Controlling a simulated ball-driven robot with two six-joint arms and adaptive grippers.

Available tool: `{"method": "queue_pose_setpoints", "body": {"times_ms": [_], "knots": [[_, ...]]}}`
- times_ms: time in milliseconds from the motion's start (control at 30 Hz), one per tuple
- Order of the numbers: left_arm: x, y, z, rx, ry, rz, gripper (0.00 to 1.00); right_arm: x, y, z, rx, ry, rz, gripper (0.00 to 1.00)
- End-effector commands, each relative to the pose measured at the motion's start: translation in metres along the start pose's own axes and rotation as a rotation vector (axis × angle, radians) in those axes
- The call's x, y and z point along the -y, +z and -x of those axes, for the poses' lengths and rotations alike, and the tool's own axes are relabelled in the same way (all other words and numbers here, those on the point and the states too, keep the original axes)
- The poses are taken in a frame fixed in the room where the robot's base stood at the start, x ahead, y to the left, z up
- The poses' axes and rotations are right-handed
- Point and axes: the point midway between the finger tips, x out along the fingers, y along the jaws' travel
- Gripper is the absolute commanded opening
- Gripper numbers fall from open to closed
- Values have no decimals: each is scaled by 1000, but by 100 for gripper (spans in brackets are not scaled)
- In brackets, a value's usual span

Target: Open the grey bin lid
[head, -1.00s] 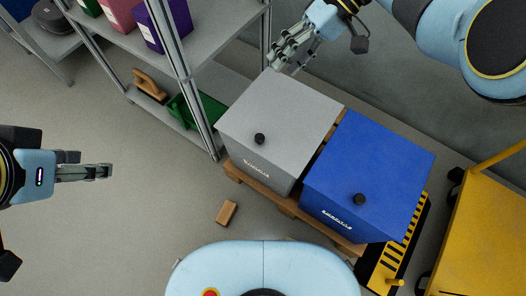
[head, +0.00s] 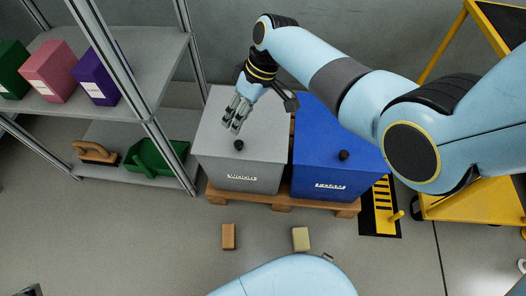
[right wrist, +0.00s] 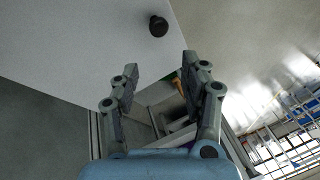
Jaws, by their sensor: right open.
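The grey bin (head: 240,177) stands on a wooden pallet, and its flat grey lid (head: 212,125) lies closed on top. A black round knob (head: 239,145) sits near the lid's front edge; it also shows in the right wrist view (right wrist: 158,26). My right gripper (head: 233,128) is open and empty, over the lid just behind the knob. In the right wrist view its fingers (right wrist: 156,75) are spread apart, with the knob beyond the fingertips. I cannot tell its height above the lid. Only a tip of my left gripper (head: 28,291) shows at the bottom left corner.
A blue bin (head: 335,175) with its own knob stands right beside the grey one on the pallet (head: 278,203). A metal shelf (head: 150,65) with coloured boxes is at left. A yellow cart (head: 465,208) is at right. Two small blocks lie on the floor in front.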

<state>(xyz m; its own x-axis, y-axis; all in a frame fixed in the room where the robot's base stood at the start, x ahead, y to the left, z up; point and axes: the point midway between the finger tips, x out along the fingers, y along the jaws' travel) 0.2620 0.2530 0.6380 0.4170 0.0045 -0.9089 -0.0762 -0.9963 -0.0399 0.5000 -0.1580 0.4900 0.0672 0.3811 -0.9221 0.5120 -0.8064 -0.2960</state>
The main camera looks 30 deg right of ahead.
Motion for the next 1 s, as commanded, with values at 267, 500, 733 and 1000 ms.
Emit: {"method": "queue_pose_setpoints", "body": {"times_ms": [267,500,733,1000], "knots": [[-3,32,-49,44,3,0,40,4,27,-60,-83,184,76,45],[-4,41,-62,57,5,0,40,5,31,-61,-128,282,115,45],[-2,21,-32,28,2,0,40,18,33,-13,-132,282,115,45],[0,1,-1,2,0,0,40,33,42,42,-130,281,115,45]]}}
